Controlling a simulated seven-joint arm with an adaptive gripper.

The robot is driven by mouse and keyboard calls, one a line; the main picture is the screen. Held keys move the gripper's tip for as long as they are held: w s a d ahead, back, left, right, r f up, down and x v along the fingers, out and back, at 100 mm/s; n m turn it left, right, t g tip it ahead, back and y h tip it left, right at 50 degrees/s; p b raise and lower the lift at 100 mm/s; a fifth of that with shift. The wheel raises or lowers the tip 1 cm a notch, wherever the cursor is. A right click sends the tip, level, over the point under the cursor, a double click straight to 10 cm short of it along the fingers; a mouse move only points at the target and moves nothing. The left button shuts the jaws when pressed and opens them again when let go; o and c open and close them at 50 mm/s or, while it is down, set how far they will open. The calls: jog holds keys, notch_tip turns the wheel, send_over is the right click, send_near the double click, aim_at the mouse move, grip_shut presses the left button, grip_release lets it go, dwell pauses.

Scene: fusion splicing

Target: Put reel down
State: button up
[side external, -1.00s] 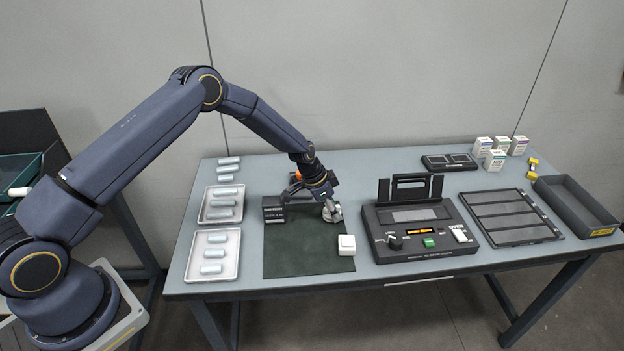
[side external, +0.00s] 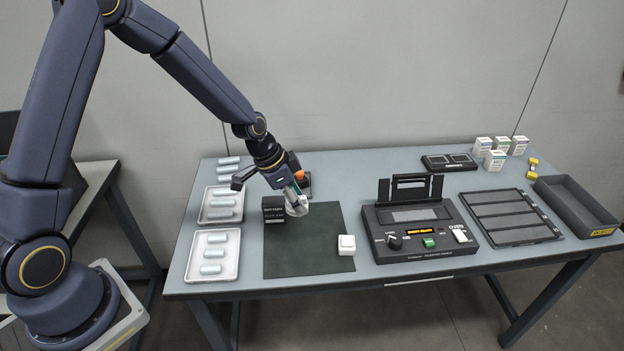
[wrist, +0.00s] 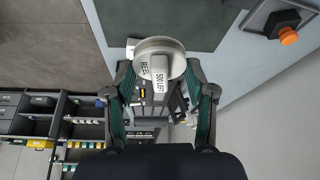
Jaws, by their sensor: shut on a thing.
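The reel is a round, pale grey spool with a printed white label in the wrist view (wrist: 150,46). My gripper (wrist: 160,82) is shut on it, with one finger on each side. In the side external view the reel (side external: 298,208) shows below my gripper (side external: 292,190), near the back of the dark green mat (side external: 310,265) and just right of a small black labelled block (side external: 273,213). I cannot tell whether the reel touches the mat or hangs a little above it.
A device with an orange knob (side external: 299,175) stands close behind my gripper. A small white box (side external: 346,245) sits at the mat's right edge, and the splicer (side external: 412,232) stands further right. Trays of cylinders (side external: 211,277) are at left. The mat's front is clear.

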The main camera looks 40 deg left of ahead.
jog(key=m, duration=0.2)
send_over(305, 252)
jog(key=s+a, duration=0.1)
notch_tip(305, 252, down, 5)
notch_tip(305, 252, down, 7)
jog(key=shift+f, duration=0.1)
jog(key=shift+f, duration=0.1)
jog(key=o, duration=1.2)
jog(key=shift+c, duration=0.2)
